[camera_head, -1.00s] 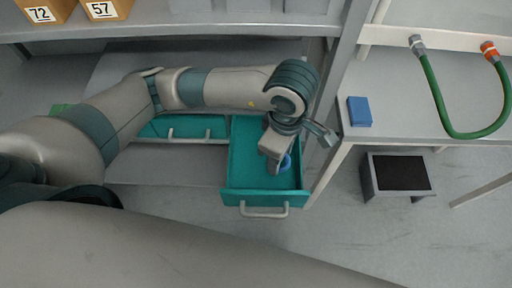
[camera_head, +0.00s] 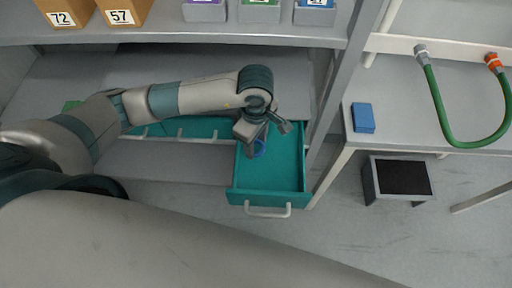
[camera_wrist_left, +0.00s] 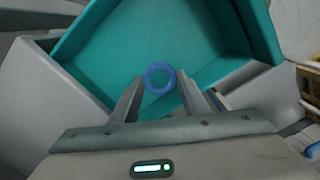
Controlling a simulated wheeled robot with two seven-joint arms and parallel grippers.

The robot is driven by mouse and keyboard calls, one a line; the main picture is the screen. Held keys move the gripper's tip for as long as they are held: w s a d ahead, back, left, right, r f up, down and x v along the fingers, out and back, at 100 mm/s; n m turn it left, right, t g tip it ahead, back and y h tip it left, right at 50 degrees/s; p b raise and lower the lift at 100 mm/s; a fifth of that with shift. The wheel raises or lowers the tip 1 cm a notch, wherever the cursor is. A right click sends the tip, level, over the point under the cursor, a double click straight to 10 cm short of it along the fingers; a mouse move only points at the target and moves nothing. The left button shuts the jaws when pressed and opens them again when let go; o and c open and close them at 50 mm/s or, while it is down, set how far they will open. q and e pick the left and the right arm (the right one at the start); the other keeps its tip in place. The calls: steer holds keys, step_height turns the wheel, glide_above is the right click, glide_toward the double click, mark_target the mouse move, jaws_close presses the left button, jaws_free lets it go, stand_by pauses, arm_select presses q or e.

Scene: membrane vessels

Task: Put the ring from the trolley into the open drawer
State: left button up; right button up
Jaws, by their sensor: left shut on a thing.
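The blue ring (camera_head: 261,149) is between the fingers of my left gripper (camera_head: 256,144) and shows clearly in the left wrist view (camera_wrist_left: 148,80). The gripper is shut on it, one finger at each side. The open teal drawer (camera_head: 276,182) is pulled out below the shelf in the head view. The gripper and ring are over its back left part. The drawer's inside fills the upper part of the left wrist view (camera_wrist_left: 180,35), with nothing else seen in it. How high the ring is above the drawer floor is hard to tell. My right gripper is not seen.
A shelf with numbered boxes (camera_head: 122,14) and grey bins (camera_head: 260,11) is above the drawer. The shelf post (camera_head: 347,80) stands right of it. A table with a blue block (camera_head: 363,117) and a green hose (camera_head: 443,118) is farther right, with a black-topped step stool (camera_head: 404,178) below.

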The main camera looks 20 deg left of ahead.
mark_target(256, 150)
arm_select(q)
steer(key=shift+f+p, duration=0.95)
steer(key=shift+f, duration=1.05)
steer(key=shift+f, duration=0.2)
steer(key=o, duration=1)
steer(key=shift+r, duration=0.1)
steer(key=shift+r, duration=0.1)
